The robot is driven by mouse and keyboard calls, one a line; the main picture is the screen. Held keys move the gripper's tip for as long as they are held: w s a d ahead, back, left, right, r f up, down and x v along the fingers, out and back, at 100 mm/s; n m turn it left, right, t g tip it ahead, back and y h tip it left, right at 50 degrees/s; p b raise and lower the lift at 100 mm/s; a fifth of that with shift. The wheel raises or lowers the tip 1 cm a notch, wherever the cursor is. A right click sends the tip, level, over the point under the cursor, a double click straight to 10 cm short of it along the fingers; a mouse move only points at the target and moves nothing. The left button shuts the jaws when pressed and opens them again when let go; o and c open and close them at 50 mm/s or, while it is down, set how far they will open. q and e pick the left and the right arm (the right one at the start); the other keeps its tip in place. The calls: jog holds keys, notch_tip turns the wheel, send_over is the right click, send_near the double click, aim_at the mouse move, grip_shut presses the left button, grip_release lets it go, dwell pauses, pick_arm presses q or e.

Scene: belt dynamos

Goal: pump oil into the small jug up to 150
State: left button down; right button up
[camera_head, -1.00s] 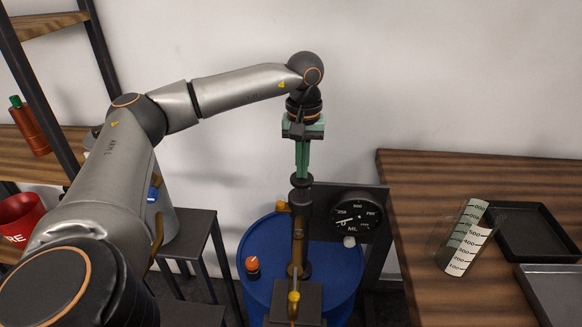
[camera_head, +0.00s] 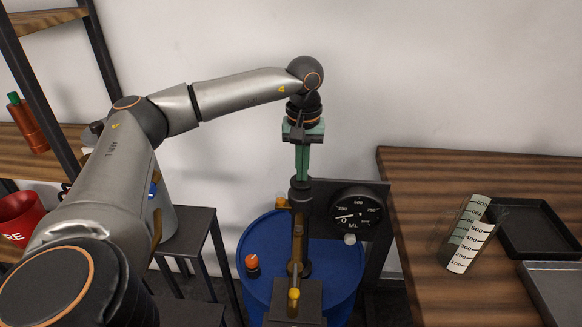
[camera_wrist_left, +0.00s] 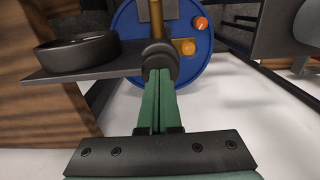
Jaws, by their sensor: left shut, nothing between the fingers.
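The pump (camera_head: 299,235) stands upright on a blue drum (camera_head: 256,290), with a dark knob (camera_head: 300,190) on top. My left gripper (camera_head: 302,178) is shut and empty, its green fingertips pointing down at the knob. In the left wrist view the fingertips (camera_wrist_left: 158,80) meet the knob (camera_wrist_left: 158,58). The round dial (camera_head: 356,214), marked ML, has its needle on the left, at the low end; I cannot read the exact value. A clear vessel with a white scale (camera_head: 470,235) stands on the wooden table; I cannot tell whether it is the small jug. My right gripper is out of view.
The wooden table (camera_head: 425,210) is at right, with a black tray (camera_head: 537,254) and a grey tray (camera_head: 560,290). A shelf with a red bucket (camera_head: 18,215) is at left. A dark stand (camera_head: 195,235) is left of the drum. Wall space behind is clear.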

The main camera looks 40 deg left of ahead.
pick_arm(q)
notch_tip(320, 180, up, 8)
jog(key=p, duration=0.7)
jog(key=shift+r, duration=0.25)
notch_tip(320, 180, up, 13)
jog(key=p, duration=0.1)
jog(key=shift+f, duration=0.2)
jog(key=shift+f, duration=0.1)
dwell(0.4)
